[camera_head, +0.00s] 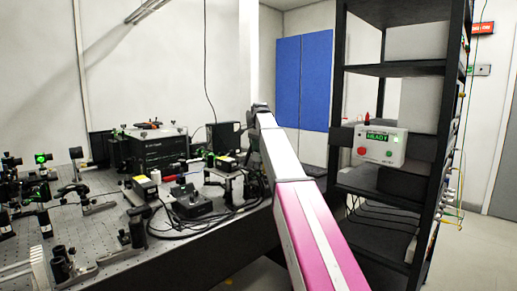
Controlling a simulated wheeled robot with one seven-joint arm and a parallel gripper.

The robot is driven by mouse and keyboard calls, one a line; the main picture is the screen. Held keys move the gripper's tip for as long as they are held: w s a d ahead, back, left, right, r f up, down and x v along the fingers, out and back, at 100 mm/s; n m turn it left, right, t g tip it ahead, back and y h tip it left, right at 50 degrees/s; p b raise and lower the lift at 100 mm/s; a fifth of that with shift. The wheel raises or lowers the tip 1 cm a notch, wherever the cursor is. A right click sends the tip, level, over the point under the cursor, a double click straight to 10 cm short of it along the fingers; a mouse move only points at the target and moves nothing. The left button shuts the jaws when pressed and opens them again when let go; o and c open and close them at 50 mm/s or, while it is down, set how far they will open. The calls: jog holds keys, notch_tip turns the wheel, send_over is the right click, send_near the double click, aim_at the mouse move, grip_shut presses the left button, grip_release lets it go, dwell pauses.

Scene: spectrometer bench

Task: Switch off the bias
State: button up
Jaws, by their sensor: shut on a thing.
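My arm reaches from the bottom right to the right end of the optical bench. The dark end of it, my gripper (251,172), is low beside the bench's right edge, partly behind the arm. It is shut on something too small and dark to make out. No bias label or bias switch is readable. A dark box (221,136) stands just left of and behind the gripper. A white control box (380,146) on the rack shows a lit green READY display, a red button and a green button; my gripper is well left of it.
The perforated bench (108,228) carries optical mounts at left, a large black instrument (148,150), a small black unit (191,202) and looped black cables (205,226). A black rack (425,185) stands at right.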

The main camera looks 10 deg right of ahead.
jog(key=shift+w+g+h, duration=0.1)
jog(key=shift+g+h, duration=0.2)
jog(key=o, duration=0.9)
jog(key=shift+r, duration=0.1)
notch_tip(320, 180, up, 11)
jog(key=shift+a+f, duration=0.1)
jog(key=shift+f, duration=0.05)
